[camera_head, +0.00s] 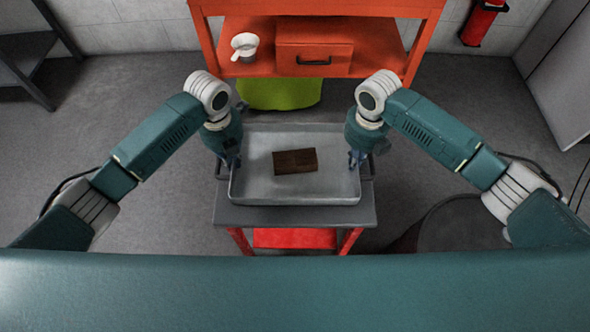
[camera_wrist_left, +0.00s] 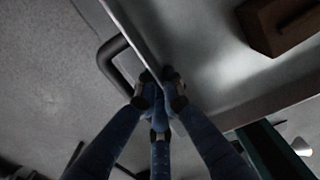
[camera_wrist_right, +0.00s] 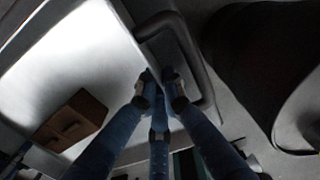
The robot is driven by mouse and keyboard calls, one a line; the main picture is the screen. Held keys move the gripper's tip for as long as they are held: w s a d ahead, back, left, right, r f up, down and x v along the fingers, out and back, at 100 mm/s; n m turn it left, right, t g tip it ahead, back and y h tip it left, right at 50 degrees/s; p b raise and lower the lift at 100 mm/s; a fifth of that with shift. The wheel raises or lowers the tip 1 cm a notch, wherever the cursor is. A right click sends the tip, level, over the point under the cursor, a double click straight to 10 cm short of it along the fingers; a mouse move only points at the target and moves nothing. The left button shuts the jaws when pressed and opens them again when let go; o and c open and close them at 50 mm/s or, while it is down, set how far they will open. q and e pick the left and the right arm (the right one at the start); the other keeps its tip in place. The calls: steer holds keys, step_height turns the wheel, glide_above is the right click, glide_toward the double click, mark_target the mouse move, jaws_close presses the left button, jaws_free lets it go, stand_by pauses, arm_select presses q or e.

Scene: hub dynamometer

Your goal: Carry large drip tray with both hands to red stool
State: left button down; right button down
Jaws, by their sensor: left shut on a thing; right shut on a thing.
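The large drip tray (camera_head: 258,186) is a shallow grey metal pan with a dark bar handle on each side. A brown block (camera_head: 295,161) lies in it. My left gripper (camera_head: 232,161) is shut on the tray's left rim; the left wrist view shows its fingers (camera_wrist_left: 160,78) beside the left handle (camera_wrist_left: 118,65). My right gripper (camera_head: 357,160) is shut on the right rim, beside the right handle (camera_wrist_right: 200,65). Below the tray is a stand with a grey top (camera_head: 290,216) and red legs, possibly the red stool. I cannot tell whether the tray touches it.
An orange-red workbench (camera_head: 375,45) with a drawer and a white cup (camera_head: 244,43) stands at the back. A green container (camera_head: 280,94) sits beneath it. A dark round drum (camera_head: 460,225) is at right.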

arm_select(q)
steer(key=shift+f+b, duration=0.4)
steer(key=shift+f, duration=0.2)
arm_select(e)
steer(key=shift+w+f, duration=0.1)
steer(key=shift+f, duration=0.4)
arm_select(q)
steer(key=c, duration=1.9)
jaws_free()
steer(key=shift+r, duration=0.1)
arm_select(e)
steer(key=c, duration=1.9)
jaws_free()
steer(key=shift+r, duration=0.1)
arm_select(q)
steer(key=shift+r, duration=0.1)
arm_select(e)
steer(key=shift+r, duration=0.15)
arm_select(q)
step_height(320, 180, up, 12)
arm_select(e)
step_height(320, 180, up, 12)
arm_select(q)
steer(key=shift+s, duration=0.15)
arm_select(e)
steer(key=shift+s+f, duration=0.2)
steer(key=shift+f, duration=0.05)
